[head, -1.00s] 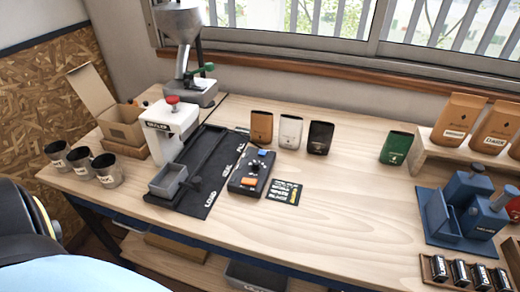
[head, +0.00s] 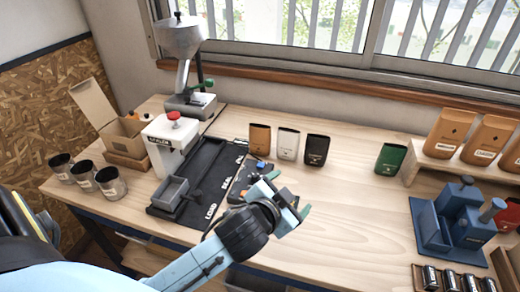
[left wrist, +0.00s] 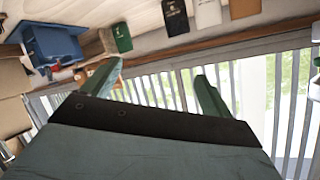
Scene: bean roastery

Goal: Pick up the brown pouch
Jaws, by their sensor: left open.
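The brown pouch (head: 260,139) stands upright on the wooden table, leftmost in a row beside a white pouch (head: 288,144) and a black pouch (head: 316,150). In the left wrist view the brown pouch (left wrist: 244,8) shows at the top edge, partly cut off. My left gripper (head: 290,194) is open and empty above the table, nearer to me than the pouches and apart from them. Its two green fingers (left wrist: 160,88) are spread in the left wrist view. My right gripper is not in view.
A green pouch (head: 390,158) stands farther right. Larger brown bags (head: 449,133) stand on a raised shelf. A white sealing machine (head: 170,145) and dark mat (head: 203,165) are on the left, with metal cups (head: 85,176) beyond. The table's middle right is clear.

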